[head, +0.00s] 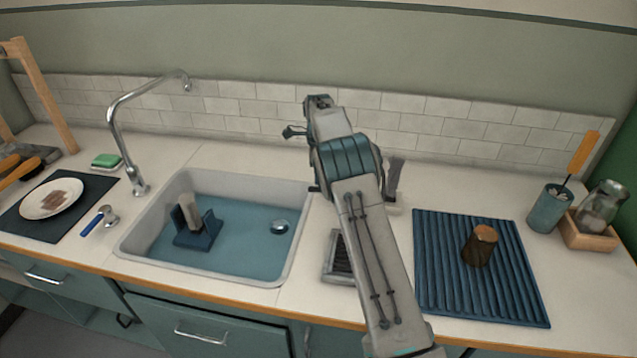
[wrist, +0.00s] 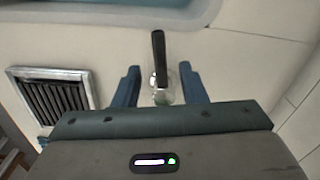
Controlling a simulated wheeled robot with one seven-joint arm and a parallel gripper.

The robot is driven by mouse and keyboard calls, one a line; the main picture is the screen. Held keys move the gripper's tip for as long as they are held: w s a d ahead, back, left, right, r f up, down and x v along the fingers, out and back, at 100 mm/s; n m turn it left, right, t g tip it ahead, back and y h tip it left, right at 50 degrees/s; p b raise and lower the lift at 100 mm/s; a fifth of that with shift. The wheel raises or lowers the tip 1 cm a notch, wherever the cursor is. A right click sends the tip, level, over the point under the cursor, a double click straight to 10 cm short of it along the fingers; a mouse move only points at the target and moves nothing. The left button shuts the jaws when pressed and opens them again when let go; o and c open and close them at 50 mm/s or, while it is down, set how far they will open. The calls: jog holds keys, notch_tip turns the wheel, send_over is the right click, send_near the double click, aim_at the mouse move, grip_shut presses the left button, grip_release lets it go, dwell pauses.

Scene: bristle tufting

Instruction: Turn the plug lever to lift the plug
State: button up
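The plug lever (wrist: 159,62) shows in the wrist view as a dark upright-looking bar on a shiny round base. My gripper (wrist: 161,80) is open, with one blue finger on each side of the lever in the picture; I see gaps on both sides and no contact. How deep the lever sits between the fingers I cannot tell. In the head view my arm hides the lever and most of the gripper. The plug (head: 279,227) is a small silver disc in the right part of the sink (head: 146,217), which holds blue water.
A blue rack (head: 196,240) with a pale item stands in the sink. A metal grate lies right of the sink and shows in the wrist view (wrist: 57,95). A ribbed blue mat (head: 440,285) with a brown wooden piece (head: 480,246) lies further right.

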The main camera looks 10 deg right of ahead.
aim_at(319, 188)
notch_tip(319, 188, up, 9)
dwell(0.5)
jog(key=s+d+r+n+t, duration=0.1)
jog(key=s+d+r+n, duration=0.1)
jog(key=s+r+n, duration=0.6)
jog(key=s+d+r+n, duration=0.1)
jog(key=s+d+r, duration=0.25)
jog(key=s, duration=0.75)
jog(key=s+f+n, duration=0.2)
jog(key=s+n, duration=0.1)
jog(key=s, duration=0.5)
jog(key=s+f+n+t, duration=0.1)
jog(key=s+n, duration=0.3)
jog(key=s, duration=0.5)
jog(key=s+f+n+t, duration=0.1)
jog(key=s+f+n, duration=0.2)
jog(key=s, duration=0.6)
jog(key=shift+a+n, duration=0.3)
jog(key=shift+a, duration=0.1)
